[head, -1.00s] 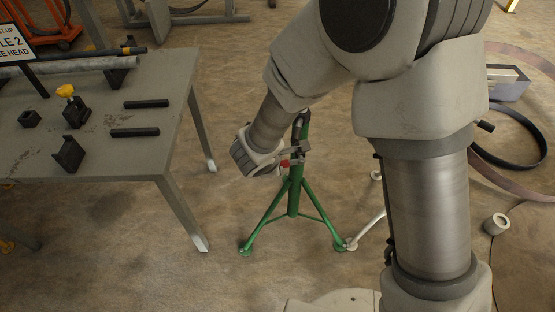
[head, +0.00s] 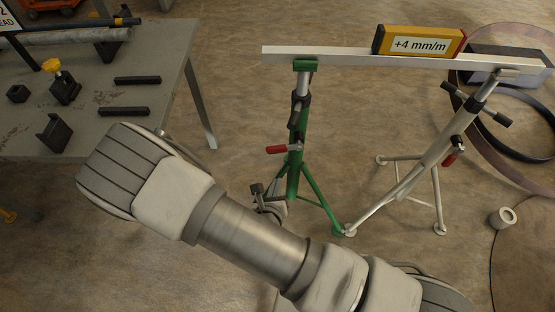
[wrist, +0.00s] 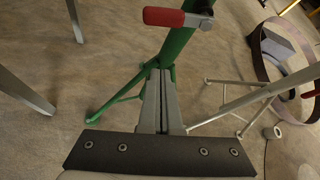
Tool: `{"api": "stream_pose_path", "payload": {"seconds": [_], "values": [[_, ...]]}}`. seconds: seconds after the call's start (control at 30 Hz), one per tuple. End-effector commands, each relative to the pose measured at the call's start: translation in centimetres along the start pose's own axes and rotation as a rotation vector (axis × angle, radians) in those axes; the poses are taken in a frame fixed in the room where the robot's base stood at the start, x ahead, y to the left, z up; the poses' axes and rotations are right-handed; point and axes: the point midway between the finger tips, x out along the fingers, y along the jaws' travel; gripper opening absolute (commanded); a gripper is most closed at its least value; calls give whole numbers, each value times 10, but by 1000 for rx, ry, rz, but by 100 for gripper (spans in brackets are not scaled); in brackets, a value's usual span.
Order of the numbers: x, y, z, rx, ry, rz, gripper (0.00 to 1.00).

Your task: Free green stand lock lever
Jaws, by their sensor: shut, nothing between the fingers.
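The green stand (head: 294,178) stands upright on splayed legs, with its head under the left end of a pale beam (head: 345,54). Its lock lever has a red grip (head: 277,149) that sticks out to the left of the post, roughly level. In the wrist view the red grip (wrist: 164,17) lies across the top, ahead of my fingers, with its metal pivot at the post (wrist: 178,45). My gripper (wrist: 160,72) is shut and empty, pointing at the green post below the lever. In the head view it is small and partly hidden beside the post's lower part.
A white stand (head: 432,140) with its own red lever (head: 453,152) holds the beam's right end. A yellow level (head: 419,42) on the beam reads +4 mm/m. A grey table (head: 165,85) stands left. A roll (head: 503,217) lies right on the floor.

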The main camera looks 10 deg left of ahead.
Motion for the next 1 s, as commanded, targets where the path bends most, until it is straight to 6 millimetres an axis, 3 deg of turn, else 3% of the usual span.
{"api": "stream_pose_path", "payload": {"seconds": [0.17, 0.57, 0.6, 0.8, 1.0], "values": [[21, 1, -2, -2, -4, 0, 0], [104, 1, -2, -1, -3, -1, 0], [97, 2, 9, 0, -5, 2, 0], [89, 1, 30, 0, -4, 1, 0], [85, 0, 38, -1, -2, 0, 0]]}}
